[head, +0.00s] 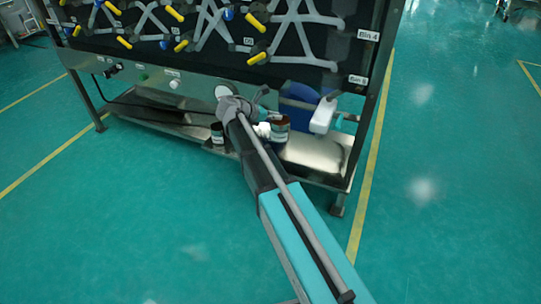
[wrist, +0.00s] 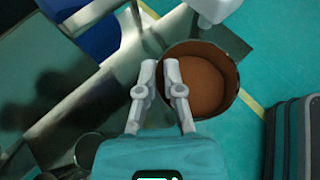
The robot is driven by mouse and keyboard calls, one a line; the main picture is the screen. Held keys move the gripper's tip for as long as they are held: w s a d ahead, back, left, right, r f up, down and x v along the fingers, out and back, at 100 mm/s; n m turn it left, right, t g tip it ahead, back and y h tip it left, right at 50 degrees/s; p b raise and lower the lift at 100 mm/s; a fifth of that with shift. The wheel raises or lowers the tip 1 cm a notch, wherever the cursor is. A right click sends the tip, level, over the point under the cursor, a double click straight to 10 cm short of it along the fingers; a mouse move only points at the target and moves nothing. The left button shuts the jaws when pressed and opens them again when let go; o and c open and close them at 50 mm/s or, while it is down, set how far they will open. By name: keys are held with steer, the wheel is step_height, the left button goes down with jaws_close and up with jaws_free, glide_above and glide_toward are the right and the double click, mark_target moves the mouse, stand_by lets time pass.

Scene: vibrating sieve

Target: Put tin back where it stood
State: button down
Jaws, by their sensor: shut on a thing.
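The tin (wrist: 232,97) is round and open-topped, with brown contents, in the wrist view. My gripper (wrist: 164,64) is shut on its near left rim, with one finger on each side of the wall. In the head view the tin (head: 279,133) is red-brown with a pale label, at the end of my gripper (head: 264,128). It is over or beside the front part of the metal lower shelf (head: 318,155). I cannot tell whether its base touches the shelf. My arm partly hides this area.
A dark jar (head: 217,133) stands left of my gripper at the shelf's front. A blue object (head: 298,100) and a white box-like part (head: 323,116) are behind and right of the tin. Open floor lies in front.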

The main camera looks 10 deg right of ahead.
steer(key=s+a+f+n+t+b, duration=0.1)
steer(key=a, duration=0.5)
steer(key=s+a+f+n+t+y+b, duration=0.1)
steer(key=s+a, duration=0.1)
steer(key=a, duration=0.3)
steer(key=shift+s+a+f+t, duration=0.25)
steer(key=shift+a+f+t, duration=0.05)
steer(key=shift+a+t, duration=0.1)
steer(key=w+d+f+b, duration=0.8)
steer(key=w+f+b, duration=0.1)
steer(key=w, duration=0.1)
steer(key=shift+d, duration=0.15)
steer(key=shift+w, duration=0.1)
steer(key=shift+w+d+f+b, duration=0.15)
steer(key=shift+f+b, duration=0.85)
steer(key=shift+b, duration=0.1)
steer(key=shift+w+d+f+b, duration=0.1)
steer(key=shift+w+f+b, duration=0.05)
steer(key=shift+f+b, duration=0.9)
